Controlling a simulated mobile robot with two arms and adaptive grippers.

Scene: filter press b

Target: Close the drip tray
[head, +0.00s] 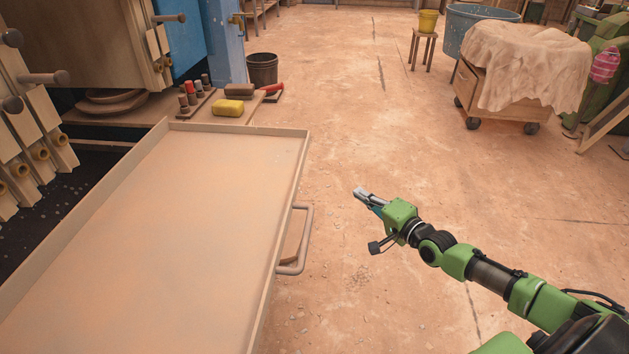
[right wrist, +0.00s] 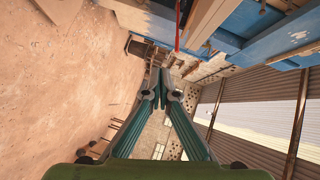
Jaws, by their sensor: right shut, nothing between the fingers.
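The drip tray (head: 190,210) is a wide, shallow, pale tan tray with low walls. In the head view it is pulled out from under the filter press on the left. Its grey bar handle (head: 300,240) is on the right-hand wall. My right gripper (head: 359,192) is to the right of the tray, apart from the handle, over bare floor. Its fingers are shut and empty, and they also show together in the right wrist view (right wrist: 160,82). My left gripper does not show in the head view.
The filter press plates (head: 30,130) stand at the left. A dark bucket (head: 262,69) stands behind. A cloth-covered cart (head: 520,90) is at back right. The floor between is clear.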

